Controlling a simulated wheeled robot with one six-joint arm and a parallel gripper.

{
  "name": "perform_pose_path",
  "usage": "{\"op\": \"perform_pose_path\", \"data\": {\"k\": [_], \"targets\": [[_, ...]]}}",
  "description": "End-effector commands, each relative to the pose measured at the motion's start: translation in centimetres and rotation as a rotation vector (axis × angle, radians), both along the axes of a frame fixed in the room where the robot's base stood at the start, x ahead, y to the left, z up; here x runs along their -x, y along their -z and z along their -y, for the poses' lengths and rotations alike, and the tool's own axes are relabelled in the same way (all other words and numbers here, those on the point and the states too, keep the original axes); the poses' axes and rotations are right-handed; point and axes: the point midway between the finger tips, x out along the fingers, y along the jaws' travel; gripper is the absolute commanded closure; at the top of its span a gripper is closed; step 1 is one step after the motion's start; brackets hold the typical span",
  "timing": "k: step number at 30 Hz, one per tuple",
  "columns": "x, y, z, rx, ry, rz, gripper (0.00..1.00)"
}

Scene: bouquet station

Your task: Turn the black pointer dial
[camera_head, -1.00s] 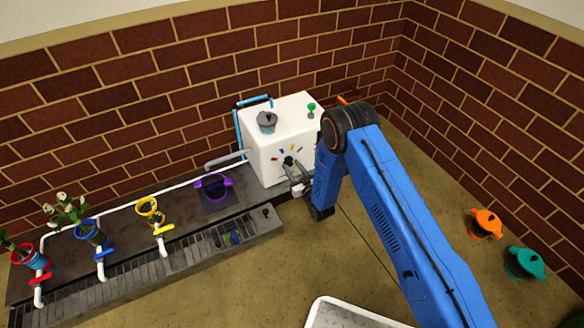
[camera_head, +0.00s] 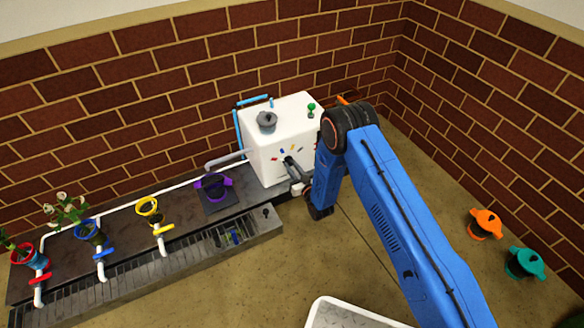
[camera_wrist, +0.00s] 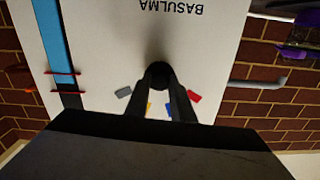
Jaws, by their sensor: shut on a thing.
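The black pointer dial (camera_wrist: 160,71) is on the front face of the white box (camera_wrist: 120,38), under printed letters that appear upside down in the wrist view. My gripper (camera_wrist: 161,79) is shut on the dial, with one dark finger on each side of it. The fingers hide most of the dial, so I cannot tell which way its pointer faces. Grey (camera_wrist: 123,92), red (camera_wrist: 194,97), yellow and blue marks lie around it; the yellow and blue ones are partly covered. In the head view my gripper (camera_head: 289,165) meets the box front (camera_head: 267,160).
A purple pot (camera_head: 213,187) stands on the dark bench left of the box, below a grey spout (camera_head: 228,159). Yellow, blue and red pots with taps line the bench. Orange (camera_head: 486,224) and teal (camera_head: 525,263) pots stand on the floor at right. A brick wall is behind.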

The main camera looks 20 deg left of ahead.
Motion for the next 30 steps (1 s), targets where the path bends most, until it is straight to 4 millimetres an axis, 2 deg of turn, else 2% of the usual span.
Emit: {"op": "perform_pose_path", "data": {"k": [30], "targets": [[-0.07, -0.06, 0.01, -0.595, 0.001, -0.696, 1.00]]}}
